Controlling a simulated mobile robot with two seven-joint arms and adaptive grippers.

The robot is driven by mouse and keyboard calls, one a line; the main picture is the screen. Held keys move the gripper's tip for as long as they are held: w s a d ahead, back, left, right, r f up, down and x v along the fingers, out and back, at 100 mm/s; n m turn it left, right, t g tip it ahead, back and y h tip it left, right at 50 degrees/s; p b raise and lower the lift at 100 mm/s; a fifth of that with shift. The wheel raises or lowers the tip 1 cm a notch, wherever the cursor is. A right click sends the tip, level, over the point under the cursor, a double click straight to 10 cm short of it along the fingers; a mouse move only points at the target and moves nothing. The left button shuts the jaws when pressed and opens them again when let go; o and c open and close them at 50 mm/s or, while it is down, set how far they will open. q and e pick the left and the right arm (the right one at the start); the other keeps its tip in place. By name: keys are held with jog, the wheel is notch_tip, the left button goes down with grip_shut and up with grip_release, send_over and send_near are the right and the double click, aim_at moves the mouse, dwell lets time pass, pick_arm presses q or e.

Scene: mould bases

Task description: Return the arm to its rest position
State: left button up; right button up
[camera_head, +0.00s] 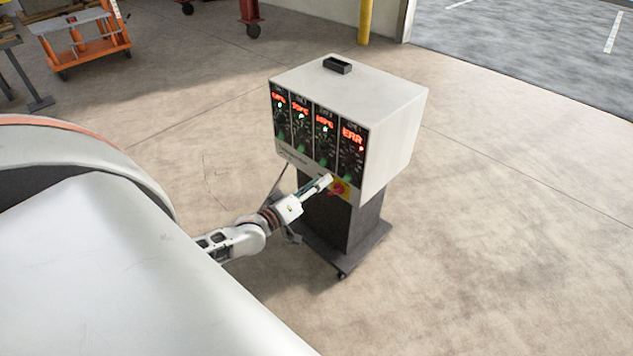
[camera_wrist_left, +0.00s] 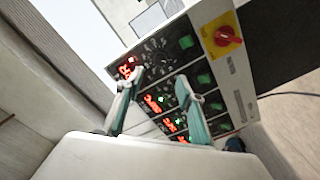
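My left arm reaches in from the left in the head view, and its gripper (camera_head: 320,185) is in front of the lower front of a white control cabinet (camera_head: 395,125). In the left wrist view the two fingers of the gripper (camera_wrist_left: 158,76) stand apart with nothing between them. The panel's dials and displays (camera_wrist_left: 165,55) show beyond and between the fingers. I cannot tell whether the fingers touch the panel. The cabinet's red rotary switch on a yellow plate (camera_head: 339,188) is close to the fingertips; it also shows in the left wrist view (camera_wrist_left: 226,36). My right gripper is not in view.
The rightmost display (camera_head: 352,135) reads ERR beside a red light; the other modules have green lights. A small black tray (camera_head: 337,65) is on top of the cabinet. The cabinet stands on a dark wheeled pedestal (camera_head: 350,225). An orange cart (camera_head: 85,40) is far back left. Floor right is clear.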

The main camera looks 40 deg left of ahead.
pick_arm(q)
jog(key=shift+s, duration=0.25)
dwell(0.4)
jog(key=s+d+f+m+g, duration=0.2)
jog(key=s+d+f+m, duration=0.2)
jog(key=s+d, duration=0.3)
jog(key=s+d+f+m+g+h, duration=0.1)
jog(key=s+d+f+m+g, duration=0.2)
jog(key=s+d, duration=0.5)
jog(key=s+d+f+m+g, duration=0.2)
jog(key=s+d+f+m, duration=0.3)
jog(key=s+d, duration=0.3)
jog(key=shift+d+f+m, duration=0.3)
jog(key=shift+d+f, duration=0.05)
jog(key=shift+f, duration=0.25)
